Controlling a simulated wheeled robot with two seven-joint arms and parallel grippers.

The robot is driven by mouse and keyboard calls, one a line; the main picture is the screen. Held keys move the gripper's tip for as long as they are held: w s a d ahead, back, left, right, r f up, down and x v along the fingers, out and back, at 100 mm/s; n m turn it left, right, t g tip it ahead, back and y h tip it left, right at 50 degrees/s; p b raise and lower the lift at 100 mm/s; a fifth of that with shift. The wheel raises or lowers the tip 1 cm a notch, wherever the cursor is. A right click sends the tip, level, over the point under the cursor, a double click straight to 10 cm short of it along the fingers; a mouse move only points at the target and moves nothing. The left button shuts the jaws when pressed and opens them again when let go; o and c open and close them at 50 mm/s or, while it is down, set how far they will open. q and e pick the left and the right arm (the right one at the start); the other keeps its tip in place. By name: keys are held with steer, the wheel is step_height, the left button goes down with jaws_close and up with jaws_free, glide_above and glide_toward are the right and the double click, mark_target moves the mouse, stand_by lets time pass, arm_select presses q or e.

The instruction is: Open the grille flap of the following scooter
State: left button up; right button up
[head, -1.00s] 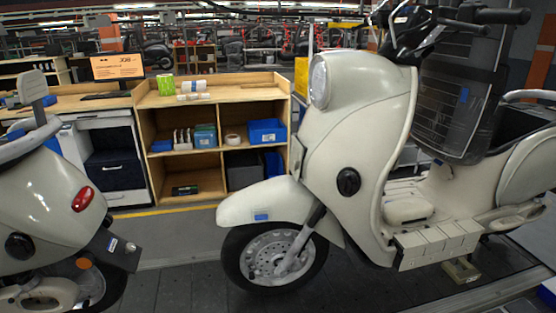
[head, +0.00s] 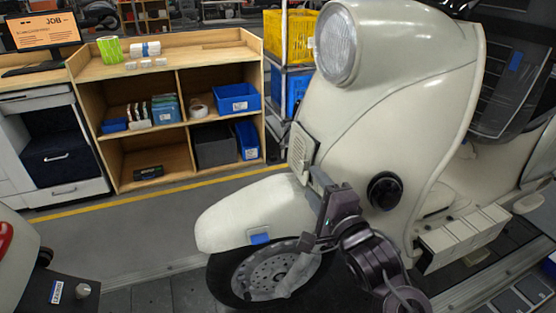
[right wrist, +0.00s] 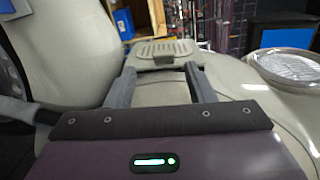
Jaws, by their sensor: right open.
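The cream scooter (head: 400,110) stands with its front toward the left in the head view. Its grille flap (head: 300,150), a small slotted cream panel, sits on the front of the body above the front fender (head: 240,212). The flap also shows in the right wrist view (right wrist: 165,48), just beyond my fingertips; whether it is fully flush cannot be told. My right gripper (head: 318,180) is open and empty, close below the flap. In the right wrist view its fingers (right wrist: 158,78) stand apart, pointing at the flap's near edge. My left gripper is out of view.
The round headlight (head: 340,45) sits above the flap, the fender below it. A wooden shelf (head: 180,68) with blue bins stands behind at left. Part of another scooter (head: 20,250) shows at lower left. Floor between them is clear.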

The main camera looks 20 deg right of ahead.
mark_target(304, 170)
steer(key=shift+w+r, duration=0.2)
steer(key=shift+r, duration=0.1)
steer(key=shift+w+r, duration=0.1)
steer(key=shift+w, duration=0.2)
steer(key=w+p, duration=0.1)
steer(key=w, duration=0.4)
steer(key=shift+d, duration=0.15)
steer(key=shift+w, duration=0.35)
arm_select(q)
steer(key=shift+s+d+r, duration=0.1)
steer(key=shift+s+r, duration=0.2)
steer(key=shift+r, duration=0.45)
arm_select(e)
steer(key=shift+w+f, duration=0.2)
steer(key=shift+w, duration=0.05)
jaws_close()
